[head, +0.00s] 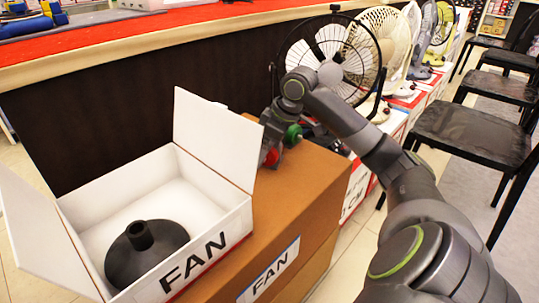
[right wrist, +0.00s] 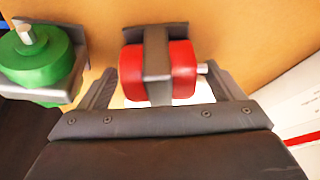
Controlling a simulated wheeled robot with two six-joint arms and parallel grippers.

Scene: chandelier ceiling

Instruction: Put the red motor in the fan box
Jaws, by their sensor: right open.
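The red motor (right wrist: 182,72), red with a grey band and a short shaft, lies on the brown cardboard surface. In the head view the red motor (head: 272,156) is partly hidden by my arm. My right gripper (right wrist: 160,74) is open, with one finger on each side of the red motor and gaps visible between them. In the head view the right gripper (head: 270,130) reaches down beside the fan box. The white fan box (head: 215,245) stands open at the left with its flaps up. A black fan base (head: 146,252) lies inside. My left gripper is out of view.
A green motor (right wrist: 38,58) sits close beside the red one, left of my gripper in the wrist view. The brown carton (head: 300,205) supports them. Fans (head: 330,50) line the display behind, and black chairs (head: 470,135) stand at the right.

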